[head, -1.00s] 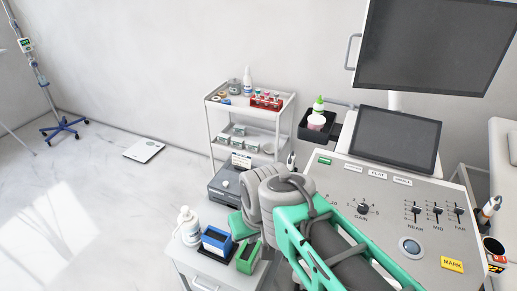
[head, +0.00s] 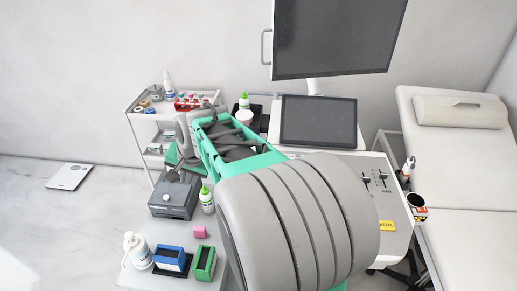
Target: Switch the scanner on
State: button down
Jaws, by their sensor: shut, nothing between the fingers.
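The scanner is a pale console (head: 397,218) with a dark small screen (head: 319,121) and a large dark monitor (head: 337,35) above it. Both screens are dark. Two slider knobs show at its right, above a yellow MARK label (head: 386,226). My grey and green arm crosses the console and covers most of its panel, including the gain dial, the labelled top row and the round button. The arm's far end reaches up-left towards the trolley.
A shelf trolley (head: 139,119) stands behind. A couch (head: 470,240) is at right.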

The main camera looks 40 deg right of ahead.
jog(key=w+d+f+m+t+h+p, duration=0.1)
jog(key=d+m+t+p, duration=0.1)
jog(key=d+m, duration=0.7)
jog(key=w+d+f+m+t+p, duration=0.1)
jog(key=d+m, duration=0.8)
jog(key=d, duration=1.5)
jog(key=shift+w+d+t+h+p, duration=0.35)
jog(key=shift+w+p, duration=0.3)
jog(key=shift+p, duration=0.35)
jog(key=shift+f, duration=0.1)
notch_tip(320, 180, down, 8)
jog(key=b, duration=0.6)
jog(key=shift+a, duration=0.1)
jog(key=shift+f, duration=0.3)
jog(key=shift+f, duration=0.4)
